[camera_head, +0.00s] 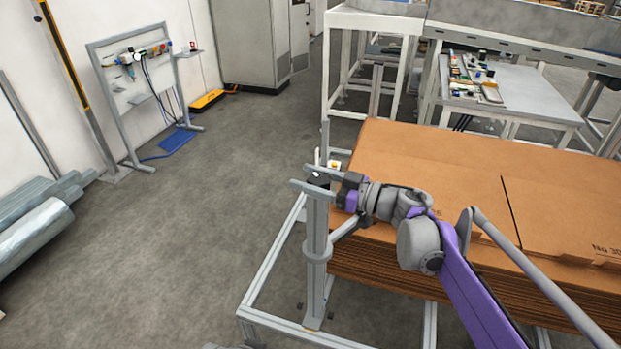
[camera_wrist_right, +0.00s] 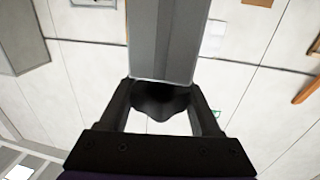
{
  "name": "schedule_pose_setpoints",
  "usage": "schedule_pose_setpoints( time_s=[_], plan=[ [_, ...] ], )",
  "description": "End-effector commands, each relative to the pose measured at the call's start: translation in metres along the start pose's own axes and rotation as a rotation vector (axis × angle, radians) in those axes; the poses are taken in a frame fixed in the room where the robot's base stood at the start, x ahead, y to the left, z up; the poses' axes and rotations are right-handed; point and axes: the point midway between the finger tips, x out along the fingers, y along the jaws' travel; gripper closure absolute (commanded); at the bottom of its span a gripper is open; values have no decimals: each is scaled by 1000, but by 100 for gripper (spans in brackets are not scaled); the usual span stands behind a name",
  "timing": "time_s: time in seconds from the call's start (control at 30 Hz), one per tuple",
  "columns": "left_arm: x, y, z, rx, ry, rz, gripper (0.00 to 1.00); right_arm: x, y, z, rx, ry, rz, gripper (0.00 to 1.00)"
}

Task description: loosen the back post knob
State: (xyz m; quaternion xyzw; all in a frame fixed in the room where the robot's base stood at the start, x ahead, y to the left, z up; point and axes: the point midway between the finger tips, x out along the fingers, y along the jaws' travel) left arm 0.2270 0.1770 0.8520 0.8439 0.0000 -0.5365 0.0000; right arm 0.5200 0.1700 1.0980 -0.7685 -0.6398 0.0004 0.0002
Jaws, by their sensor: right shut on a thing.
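A grey upright post (camera_head: 316,225) stands at the left corner of the cardboard stack, with a collar partway up. My right gripper (camera_head: 328,181) is at the top of this post, reaching in from the right. A dark knob (camera_wrist_right: 162,98) shows between its two fingers (camera_wrist_right: 163,108) in the right wrist view, under a grey bar (camera_wrist_right: 163,40), and the gripper is shut on it. In the head view the knob is mostly hidden by the gripper and the post's top. I cannot tell how tight the knob is. My left gripper is not in view.
A stack of flat brown cardboard (camera_head: 430,170) fills the right side, close under my right arm. A grey frame (camera_head: 268,262) runs low around the stack.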

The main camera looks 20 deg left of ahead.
Motion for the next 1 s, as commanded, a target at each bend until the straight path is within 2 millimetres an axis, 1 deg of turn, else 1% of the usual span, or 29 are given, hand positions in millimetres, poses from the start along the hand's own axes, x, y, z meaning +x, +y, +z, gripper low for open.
schedule_pose_setpoints(
  time_s=[0.27,0.6,0.8,1.0],
  plan=[
    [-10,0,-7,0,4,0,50,-1,-4,0,-2,-4,-265,91],
    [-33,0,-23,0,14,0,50,-3,-12,-1,-3,-4,-564,91],
    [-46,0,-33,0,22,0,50,-5,-15,-2,-3,-3,-692,91],
    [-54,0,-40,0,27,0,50,-6,-17,-1,-2,-4,-770,91]
  ],
)
